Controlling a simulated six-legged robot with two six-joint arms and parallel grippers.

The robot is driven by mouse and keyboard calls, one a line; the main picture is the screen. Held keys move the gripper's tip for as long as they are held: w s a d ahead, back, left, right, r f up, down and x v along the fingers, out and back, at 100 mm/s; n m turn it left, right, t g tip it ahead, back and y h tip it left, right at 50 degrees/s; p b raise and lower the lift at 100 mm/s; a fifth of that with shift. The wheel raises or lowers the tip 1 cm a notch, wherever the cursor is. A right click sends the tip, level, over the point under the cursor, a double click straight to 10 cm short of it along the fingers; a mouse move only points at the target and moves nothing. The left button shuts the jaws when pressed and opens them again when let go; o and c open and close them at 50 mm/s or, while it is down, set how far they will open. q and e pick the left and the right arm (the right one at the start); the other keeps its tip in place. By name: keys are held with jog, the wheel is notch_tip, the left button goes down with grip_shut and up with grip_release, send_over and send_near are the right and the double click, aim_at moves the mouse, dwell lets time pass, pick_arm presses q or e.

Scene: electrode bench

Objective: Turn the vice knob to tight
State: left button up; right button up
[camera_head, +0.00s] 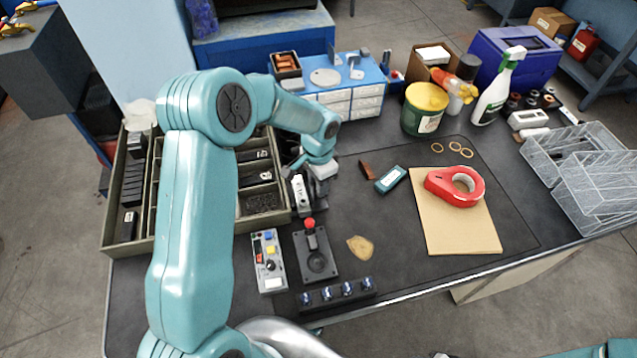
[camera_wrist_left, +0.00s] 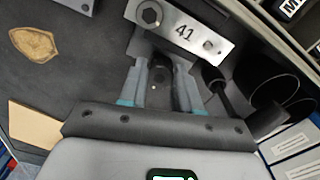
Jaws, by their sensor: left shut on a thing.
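A pale metal bar (camera_wrist_left: 180,28) stamped "41", with a hex hole and a small screw, lies across the top of the left wrist view. It also shows in the head view (camera_head: 300,190) at the left-middle of the bench. I take it and the dark body around it as the vice. My left gripper (camera_wrist_left: 160,84) has its two grey fingers on either side of a small dark part (camera_wrist_left: 161,72), probably the knob, just below the bar. The fingers are shut on it and cover most of it. In the head view, the left gripper (camera_head: 313,180) is beside the bar.
A joystick (camera_head: 311,229) with a red ball and a small control box (camera_head: 269,262) stand in front. A divided tray (camera_head: 126,195) lies to the left, partly behind my arm. A red tape roll (camera_head: 440,180) rests on brown card. The mat's middle is fairly clear.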

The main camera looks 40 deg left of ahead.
pick_arm(q)
jog(key=m, duration=0.5)
jog(key=shift+w+r, duration=0.1)
jog(key=shift+w, duration=0.15)
jog(key=shift+m, duration=0.3)
jog(key=o, duration=0.8)
jog(key=shift+c, duration=0.2)
jog(key=shift+a+r, duration=0.1)
jog(key=shift+r, duration=0.3)
notch_tip(320, 180, up, 15)
jog(key=shift+r, duration=0.2)
